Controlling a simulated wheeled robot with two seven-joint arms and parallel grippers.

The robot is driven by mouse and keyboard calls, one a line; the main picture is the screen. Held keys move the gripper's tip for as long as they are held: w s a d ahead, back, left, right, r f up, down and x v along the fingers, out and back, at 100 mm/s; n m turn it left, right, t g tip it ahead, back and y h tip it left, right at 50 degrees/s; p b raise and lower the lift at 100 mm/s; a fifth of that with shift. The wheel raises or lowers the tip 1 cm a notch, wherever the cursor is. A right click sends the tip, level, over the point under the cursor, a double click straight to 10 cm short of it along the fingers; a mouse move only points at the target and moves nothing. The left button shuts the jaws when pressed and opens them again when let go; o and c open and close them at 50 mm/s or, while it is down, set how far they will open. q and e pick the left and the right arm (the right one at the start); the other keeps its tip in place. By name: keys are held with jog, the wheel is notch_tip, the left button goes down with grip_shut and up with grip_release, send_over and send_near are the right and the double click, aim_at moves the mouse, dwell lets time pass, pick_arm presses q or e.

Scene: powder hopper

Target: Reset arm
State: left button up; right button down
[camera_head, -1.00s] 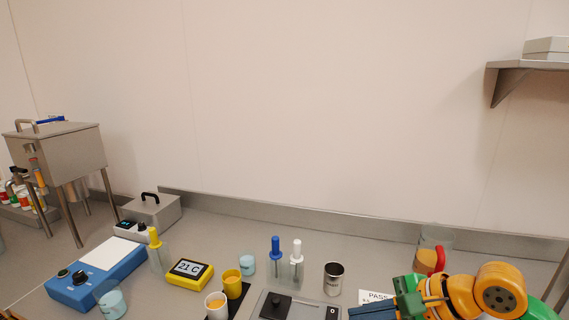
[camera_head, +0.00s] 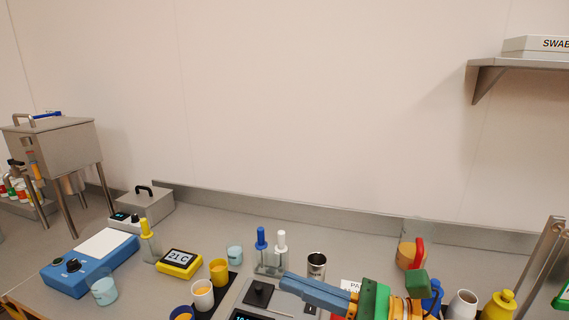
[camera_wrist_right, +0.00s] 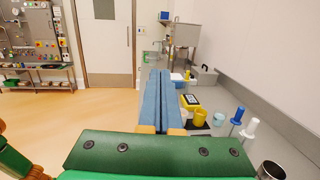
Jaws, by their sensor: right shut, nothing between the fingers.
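My right gripper (camera_head: 288,282) reaches in from the lower right of the head view, its long blue fingers pointing left over the bench. In the right wrist view the two fingers (camera_wrist_right: 161,74) lie side by side, shut, with nothing between them. They are above the bench, near the steel cup (camera_head: 316,265) and the grey scale (camera_head: 262,295), whose right part they partly cover. My left gripper is not in view.
Two droppers, blue (camera_head: 261,240) and white (camera_head: 281,242), stand just behind the fingertips. A yellow cup (camera_head: 218,271), a white cup (camera_head: 203,294) and a yellow thermometer (camera_head: 180,263) are to the left. The steel hopper (camera_head: 55,150) stands far left. The air above is free.

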jog(key=w+d+m+t+h, duration=0.2)
jog(key=d+m+t+h, duration=0.4)
jog(key=m, duration=0.8)
jog(key=w+d+m+t+h, duration=0.3)
jog(key=d+m+t+h, duration=0.35)
jog(key=m, duration=0.65)
jog(key=s+d+f+m+g+h, duration=0.1)
jog(key=d+f+m+g+h, duration=0.15)
jog(key=f+m, duration=0.4)
jog(key=s+d+f+m+g+h, duration=0.1)
jog(key=d+f+m+h, duration=0.1)
jog(key=f+m+h, duration=0.35)
jog(key=s+a+f+m+g+y, duration=0.25)
jog(key=s+f+m+g, duration=0.75)
jog(key=s+f, duration=0.9)
jog(key=s+f+n+g+b, duration=0.1)
jog(key=s+f+g+b, duration=0.15)
jog(key=f, duration=1.05)
jog(key=s+f+n+g+b, duration=0.15)
jog(key=f+b, duration=0.25)
jog(key=f, duration=1)
jog(key=s+d+f+g+b, duration=0.1)
jog(key=s+d+f+b, duration=0.1)
jog(key=s+f, duration=0.8)
jog(key=shift+s+d+f+b, duration=0.15)
jog(key=shift+s+f+b, duration=0.25)
jog(key=shift+s+b, duration=0.3)
